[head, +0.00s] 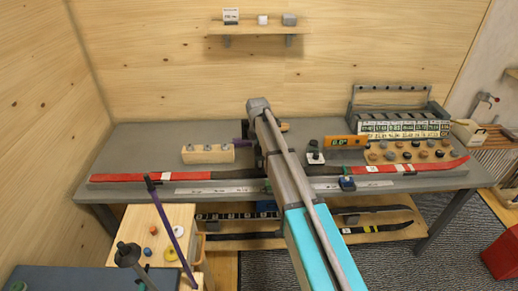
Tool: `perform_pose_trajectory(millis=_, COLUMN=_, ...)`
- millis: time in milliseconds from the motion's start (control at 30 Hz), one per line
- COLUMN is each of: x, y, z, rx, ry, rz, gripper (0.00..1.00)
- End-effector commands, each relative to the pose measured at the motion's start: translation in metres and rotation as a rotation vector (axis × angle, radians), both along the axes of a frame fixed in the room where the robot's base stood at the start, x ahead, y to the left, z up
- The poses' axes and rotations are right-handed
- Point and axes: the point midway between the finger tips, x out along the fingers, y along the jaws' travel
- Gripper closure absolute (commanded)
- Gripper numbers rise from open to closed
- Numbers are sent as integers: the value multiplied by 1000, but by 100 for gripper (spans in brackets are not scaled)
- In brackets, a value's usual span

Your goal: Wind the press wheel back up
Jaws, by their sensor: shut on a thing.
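My arm reaches from the bottom of the head view to the middle of the bench. Only dark parts of my gripper (257,153) show beside the arm's far end. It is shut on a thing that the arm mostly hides. I cannot make out the press wheel clearly. A long red and black ski (132,177) lies along the bench and passes behind the arm. A blue-based clamp (347,184) stands at the ski, right of the arm.
The grey bench (135,138) holds a wooden block (208,153), an orange level (342,142) and a rack of labelled boxes (400,110). More skis lie on the lower shelf (395,235). A wooden cabinet (135,220) stands front left, and a red bin (503,252) at the right.

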Motion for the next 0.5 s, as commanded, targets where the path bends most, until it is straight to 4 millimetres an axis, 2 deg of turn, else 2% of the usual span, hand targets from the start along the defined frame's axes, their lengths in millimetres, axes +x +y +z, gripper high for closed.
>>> perform_pose_trajectory(millis=33, x=1, y=0, z=0, rx=1, ry=-1, rz=2, gripper=25)
perform_pose_trajectory(millis=167, x=1, y=0, z=0, rx=1, ry=-1, rz=2, gripper=1)
perform_pose_trajectory(millis=500, x=0, y=0, z=0, rx=1, ry=-1, rz=0, gripper=0)
